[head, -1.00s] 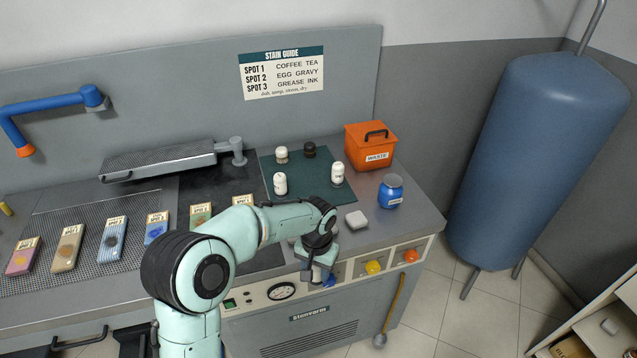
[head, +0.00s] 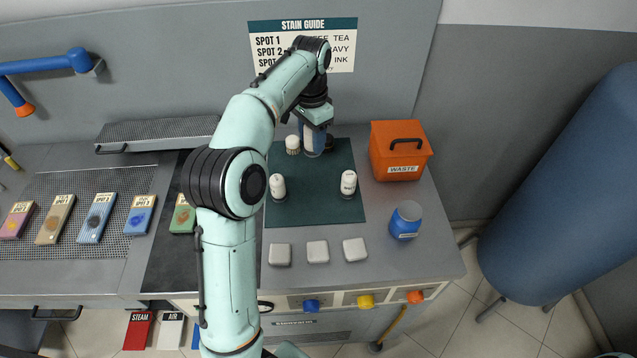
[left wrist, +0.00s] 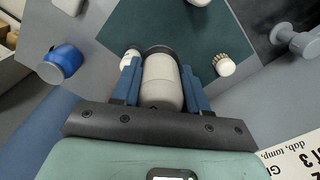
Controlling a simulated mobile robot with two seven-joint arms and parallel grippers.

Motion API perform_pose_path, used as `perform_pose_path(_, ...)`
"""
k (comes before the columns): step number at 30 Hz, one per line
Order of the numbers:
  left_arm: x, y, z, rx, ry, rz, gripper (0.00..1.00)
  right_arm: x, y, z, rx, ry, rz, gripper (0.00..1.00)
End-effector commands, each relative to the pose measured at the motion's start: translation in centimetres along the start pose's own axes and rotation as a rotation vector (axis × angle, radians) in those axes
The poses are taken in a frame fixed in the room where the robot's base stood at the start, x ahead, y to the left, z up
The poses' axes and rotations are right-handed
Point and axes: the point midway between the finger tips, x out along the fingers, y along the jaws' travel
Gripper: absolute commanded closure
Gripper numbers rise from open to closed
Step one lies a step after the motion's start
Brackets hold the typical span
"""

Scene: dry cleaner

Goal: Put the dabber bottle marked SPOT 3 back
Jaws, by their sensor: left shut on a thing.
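My left gripper (head: 313,137) is at the back of the dark green mat (head: 315,207). In the left wrist view its blue fingers are shut on a whitish dabber bottle (left wrist: 163,82). No mark is readable on this bottle. A black round holder (head: 329,142) shows beside the gripper at the mat's back. A black rim is also at the bottle's far end in the wrist view; whether the bottle rests in the holder I cannot tell. My right gripper is not in view.
An orange waste bin (head: 400,150) stands right of the mat, with a blue jar (head: 405,220) in front of it. Three white pads (head: 317,251) lie along the front. The stain guide (head: 340,45) hangs on the wall behind, partly covered by my arm.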

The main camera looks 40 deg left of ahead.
Motion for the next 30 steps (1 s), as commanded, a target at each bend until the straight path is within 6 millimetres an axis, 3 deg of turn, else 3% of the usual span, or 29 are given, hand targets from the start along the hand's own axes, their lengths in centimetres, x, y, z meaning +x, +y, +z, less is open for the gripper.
perform_pose_path(6, 6.2, 0.1, 0.2, -0.001, -0.006, 0.004, 0.87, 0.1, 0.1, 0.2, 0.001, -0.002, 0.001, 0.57)
perform_pose_path(12, 10.8, 0.1, 0.2, -0.001, -0.005, 0.002, 0.87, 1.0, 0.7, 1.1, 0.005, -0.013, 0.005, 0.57)
perform_pose_path(20, 13.1, 0.0, 0.1, -0.002, -0.002, 0.001, 0.87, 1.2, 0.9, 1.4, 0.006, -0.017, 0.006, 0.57)
perform_pose_path(27, 17.1, 0.1, 0.1, -0.002, -0.003, 0.001, 0.87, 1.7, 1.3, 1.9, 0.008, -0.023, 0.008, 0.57)
perform_pose_path(30, 17.8, 0.0, 0.1, -0.002, -0.001, 0.000, 0.87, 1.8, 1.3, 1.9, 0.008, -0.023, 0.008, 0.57)
